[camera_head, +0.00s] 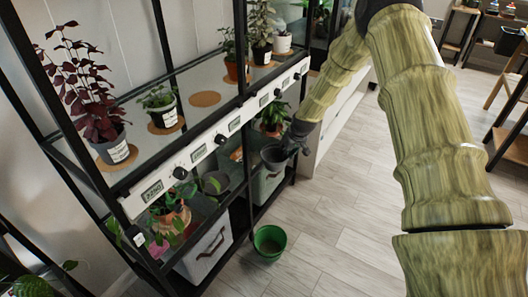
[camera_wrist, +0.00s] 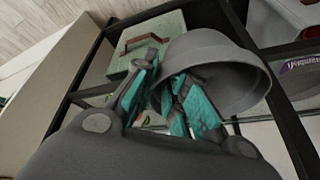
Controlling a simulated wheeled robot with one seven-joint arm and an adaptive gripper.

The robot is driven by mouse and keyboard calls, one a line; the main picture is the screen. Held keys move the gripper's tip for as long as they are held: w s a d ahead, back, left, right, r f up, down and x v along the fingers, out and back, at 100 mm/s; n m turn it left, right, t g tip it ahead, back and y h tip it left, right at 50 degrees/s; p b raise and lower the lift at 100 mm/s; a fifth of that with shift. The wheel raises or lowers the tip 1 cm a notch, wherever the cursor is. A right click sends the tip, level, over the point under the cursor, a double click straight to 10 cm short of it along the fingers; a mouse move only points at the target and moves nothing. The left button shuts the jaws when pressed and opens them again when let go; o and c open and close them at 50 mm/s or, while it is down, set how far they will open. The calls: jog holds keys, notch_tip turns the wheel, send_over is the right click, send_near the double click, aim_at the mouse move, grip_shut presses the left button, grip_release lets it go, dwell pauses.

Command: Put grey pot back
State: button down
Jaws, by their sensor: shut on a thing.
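The grey pot (camera_head: 274,158) hangs at the end of my arm, beside the front of the plant rack and below its upper shelf. My gripper (camera_head: 291,148) is shut on its right side in the head view. In the wrist view the grey pot (camera_wrist: 222,62) fills the upper middle and looks tilted. The teal finger pads of my gripper (camera_wrist: 170,88) are at its wall, one outside and one inside the rim. The pot looks empty where its inside shows; much of the inside is hidden.
Storage bins (camera_head: 205,252) stand below. A green pot (camera_head: 269,243) stands on the floor; floor rightward is clear.

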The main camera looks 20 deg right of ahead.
aim_at(265, 150)
jog(key=w+a, duration=0.4)
jog(key=w, duration=0.1)
jog(key=w+a, duration=0.2)
jog(key=w, duration=0.1)
jog(key=shift+w+a, duration=0.15)
jog(key=shift+a, duration=0.1)
jog(key=shift+f, duration=1.8)
jog(key=c, duration=1.4)
grip_release()
jog(key=shift+c, duration=0.2)
